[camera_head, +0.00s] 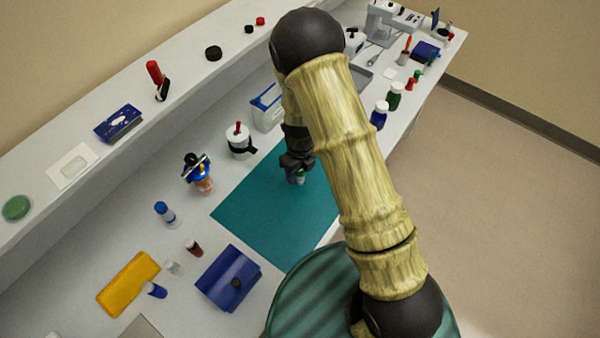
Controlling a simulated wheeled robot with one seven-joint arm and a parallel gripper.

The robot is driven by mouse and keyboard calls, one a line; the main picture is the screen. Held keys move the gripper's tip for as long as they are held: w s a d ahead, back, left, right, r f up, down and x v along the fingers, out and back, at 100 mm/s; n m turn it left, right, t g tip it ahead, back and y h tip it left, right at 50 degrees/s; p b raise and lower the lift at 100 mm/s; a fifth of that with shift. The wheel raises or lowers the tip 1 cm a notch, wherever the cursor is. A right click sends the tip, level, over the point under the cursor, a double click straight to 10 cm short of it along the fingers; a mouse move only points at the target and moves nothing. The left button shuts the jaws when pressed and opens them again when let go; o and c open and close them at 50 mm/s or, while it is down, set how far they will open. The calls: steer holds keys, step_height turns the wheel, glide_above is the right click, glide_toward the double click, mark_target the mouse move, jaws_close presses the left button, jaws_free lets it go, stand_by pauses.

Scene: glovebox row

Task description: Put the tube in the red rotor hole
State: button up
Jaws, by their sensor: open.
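My gripper (297,174) points down over the teal mat (262,217), near the mat's upper right part. It is small in the picture and its jaws are open. A small greyish-green spot shows at its fingertips; I cannot tell whether this is a tube or part of the fingers. A white round device (238,134) with a black base and a red knob stands left of my gripper, beyond the mat. I cannot make out a red rotor hole on it. Small capped vials stand at the lower left: a blue-capped one (164,211) and a dark red one (193,247).
An orange-and-blue item (198,173) stands left of the mat. A blue case (228,278) and a yellow pad (128,284) lie nearer. Bottles (379,115) stand at the right edge. Most of the mat is clear; my arm hides the bench's middle.

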stand_by(0.5)
steer(key=c, duration=1.1)
steer(key=shift+c, duration=0.2)
step_height(320, 180, up, 10)
steer(key=shift+b, duration=0.65)
